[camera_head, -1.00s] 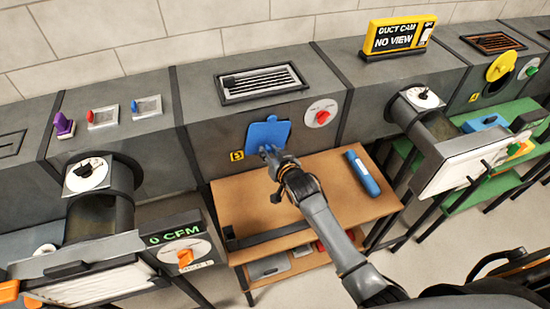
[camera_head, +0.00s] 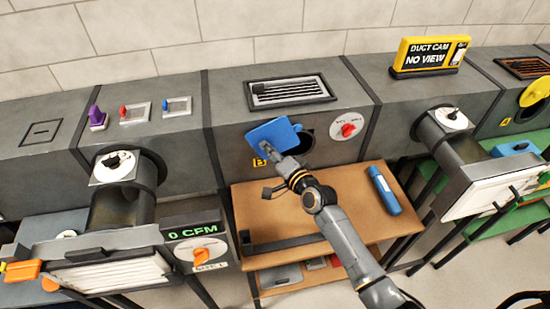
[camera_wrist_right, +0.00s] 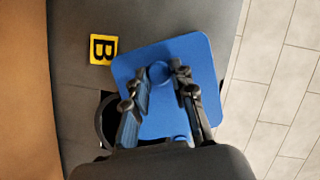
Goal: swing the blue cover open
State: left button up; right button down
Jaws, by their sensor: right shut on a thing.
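The blue cover (camera_head: 272,134) is a flat square plate on the front of the middle grey duct box. It is tilted and shifted to the left, and a dark round opening (camera_head: 304,141) shows partly at its right. My right gripper (camera_head: 268,152) is at the cover's lower part, shut on it. In the right wrist view the cover (camera_wrist_right: 196,58) fills the middle, and the right gripper's fingers (camera_wrist_right: 166,80) close around a small knob on it. The opening's rim (camera_wrist_right: 104,120) shows beside the fingers there. My left gripper is not in view.
A red dial (camera_head: 348,129) is to the right of the opening. A wooden table (camera_head: 345,178) below holds a blue cylinder (camera_head: 383,190). A black vent (camera_head: 289,92) is on top of the box.

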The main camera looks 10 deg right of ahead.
aim_at(259, 130)
jog(key=r+m, duration=0.1)
jog(key=r+m+t+b, duration=0.1)
jog(key=r+m+y+b, duration=0.1)
jog(key=shift+a+r+m, duration=0.3)
jog(key=shift+a+m, duration=0.1)
jog(key=shift+r+m+t+b, duration=0.55)
jog(key=shift+r+m, duration=0.35)
jog(key=shift+m, duration=0.1)
jog(key=shift+d+r+m+t, duration=0.2)
jog(key=shift+r+m+t, duration=0.05)
jog(key=shift+r+m, duration=0.45)
jog(key=c, duration=1.1)
grip_release()
